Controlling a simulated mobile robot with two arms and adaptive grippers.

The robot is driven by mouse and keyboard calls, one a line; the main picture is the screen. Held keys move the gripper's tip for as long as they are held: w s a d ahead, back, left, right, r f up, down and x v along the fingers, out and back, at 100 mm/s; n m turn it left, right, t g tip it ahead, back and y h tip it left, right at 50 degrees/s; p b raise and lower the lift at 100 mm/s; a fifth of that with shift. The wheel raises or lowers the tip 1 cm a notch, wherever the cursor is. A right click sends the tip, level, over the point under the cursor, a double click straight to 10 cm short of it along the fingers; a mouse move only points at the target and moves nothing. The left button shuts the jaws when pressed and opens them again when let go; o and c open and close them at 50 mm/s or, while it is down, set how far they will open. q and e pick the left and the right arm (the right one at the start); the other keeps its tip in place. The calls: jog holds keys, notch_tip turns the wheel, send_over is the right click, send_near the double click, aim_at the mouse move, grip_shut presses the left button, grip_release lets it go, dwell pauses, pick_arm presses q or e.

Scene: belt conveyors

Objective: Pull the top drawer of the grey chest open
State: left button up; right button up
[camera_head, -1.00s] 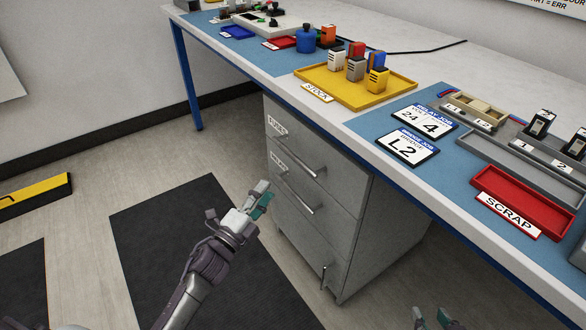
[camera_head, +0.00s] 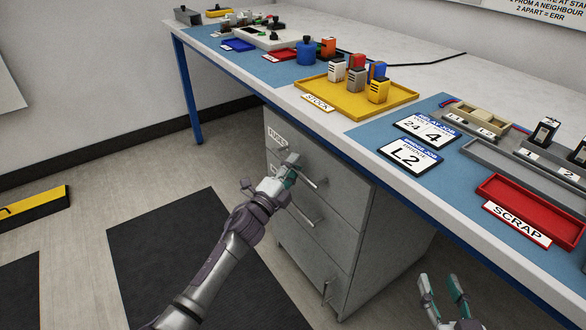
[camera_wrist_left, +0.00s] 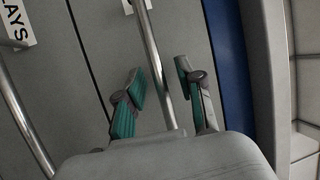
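The grey chest (camera_head: 385,235) stands under the workbench. Its top drawer (camera_head: 345,197), labelled FUSES, sits flush with the front and looks closed. My left gripper (camera_head: 291,170) is at the top drawer's bar handle (camera_head: 314,184), covering part of it. In the left wrist view the open fingers (camera_wrist_left: 161,78) stand on either side of this handle (camera_wrist_left: 152,45), with visible gaps. My right gripper (camera_head: 442,290) is open and empty at the lower right, in front of the chest's right side.
The lower drawers have handles too; the second drawer's handle (camera_head: 302,214) lies just below my left gripper. The blue-edged workbench (camera_head: 375,40) overhangs the chest. A yellow tray (camera_head: 397,106) and a red SCRAP tray (camera_head: 550,222) rest on it.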

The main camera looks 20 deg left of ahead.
pick_arm(q)
grip_shut()
jog(key=shift+s, duration=0.1)
dwell(0.4)
